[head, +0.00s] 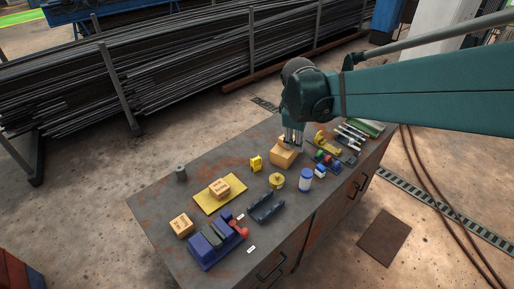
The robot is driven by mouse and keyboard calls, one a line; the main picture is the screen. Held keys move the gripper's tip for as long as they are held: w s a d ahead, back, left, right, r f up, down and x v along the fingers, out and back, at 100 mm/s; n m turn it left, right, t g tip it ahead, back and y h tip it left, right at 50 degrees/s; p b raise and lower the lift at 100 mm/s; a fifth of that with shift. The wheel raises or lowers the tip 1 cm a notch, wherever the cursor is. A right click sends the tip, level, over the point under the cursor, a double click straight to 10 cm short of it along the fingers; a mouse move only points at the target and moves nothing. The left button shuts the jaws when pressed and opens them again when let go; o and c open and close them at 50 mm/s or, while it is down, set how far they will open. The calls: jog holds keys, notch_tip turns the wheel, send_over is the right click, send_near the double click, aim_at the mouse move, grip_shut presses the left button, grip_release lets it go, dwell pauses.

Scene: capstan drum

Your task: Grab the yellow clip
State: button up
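A small upright yellow piece (256,163) with a dark mark stands mid-bench and may be the yellow clip. Another yellow item, curved like a clamp (322,138), lies farther right and could also be it; I cannot tell which from this view. My gripper (293,141) points down over a light brown box (282,156), to the right of the small yellow piece and left of the curved one. Its fingers are small and partly merge with the box behind, so their opening and any contact are unclear.
The rusty grey bench (160,205) holds a yellow mat (207,203) with a box, a blue-lidded jar (305,180), a round yellow tin (277,181), a dark tray (266,208) and a blue vise-like tool (210,250).

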jog(key=w+a+f+n+g+h+b, duration=0.1)
jog(key=w+a+f+n, duration=0.5)
jog(key=w+a+f, duration=0.3)
jog(key=n+h+b, duration=0.1)
jog(key=n+b, duration=0.1)
jog(key=n, duration=0.3)
send_near(256, 164)
jog(key=shift+w+d+f+g, duration=0.2)
jog(key=shift+w+f+g, duration=0.1)
jog(key=shift+w+f, duration=0.7)
jog(key=shift+w+f, duration=0.1)
jog(key=shift+x, duration=1.25)
jog(key=shift+x, duration=2.6)
jog(key=shift+d, duration=0.1)
